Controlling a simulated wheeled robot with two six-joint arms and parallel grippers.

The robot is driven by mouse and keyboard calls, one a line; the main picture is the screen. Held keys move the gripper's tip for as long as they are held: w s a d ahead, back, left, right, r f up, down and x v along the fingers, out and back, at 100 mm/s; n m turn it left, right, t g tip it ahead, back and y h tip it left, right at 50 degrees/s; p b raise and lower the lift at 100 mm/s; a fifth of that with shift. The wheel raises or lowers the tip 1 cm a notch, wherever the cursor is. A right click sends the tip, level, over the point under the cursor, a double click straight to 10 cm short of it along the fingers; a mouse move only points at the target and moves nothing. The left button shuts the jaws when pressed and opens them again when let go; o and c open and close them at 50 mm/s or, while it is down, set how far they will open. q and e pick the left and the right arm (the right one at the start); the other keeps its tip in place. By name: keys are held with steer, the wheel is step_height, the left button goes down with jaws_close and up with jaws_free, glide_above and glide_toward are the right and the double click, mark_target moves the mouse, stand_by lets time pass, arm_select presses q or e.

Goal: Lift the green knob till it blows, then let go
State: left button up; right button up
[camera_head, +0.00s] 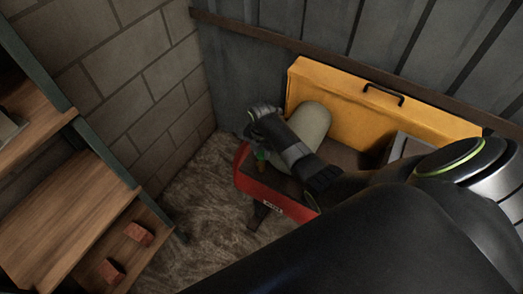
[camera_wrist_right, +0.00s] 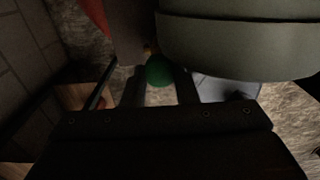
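The green knob (camera_head: 260,156) is a small rounded piece at the left end of the red machine (camera_head: 275,196). It is partly hidden by my right gripper in the head view. In the right wrist view the green knob (camera_wrist_right: 159,71) shows between the ends of my two dark fingers, with a small orange bit just beyond it. My right gripper (camera_wrist_right: 161,90) is open, with a gap showing on the knob's right side; whether a finger touches the knob I cannot tell. My left gripper is in neither view.
A grey-green rounded body (camera_head: 312,122) stands close beside my right gripper. A yellow lid (camera_head: 345,110) with a black handle is behind it, against a corrugated wall. Wooden shelves (camera_head: 70,215) with red blocks (camera_head: 138,233) are at the left. Rough floor lies between.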

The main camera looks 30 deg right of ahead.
mark_target(261, 153)
steer(key=o, duration=0.5)
steer(key=shift+c, duration=0.2)
steer(key=shift+r, duration=0.2)
step_height(261, 153, up, 17)
steer(key=p, duration=0.2)
stand_by(0.4)
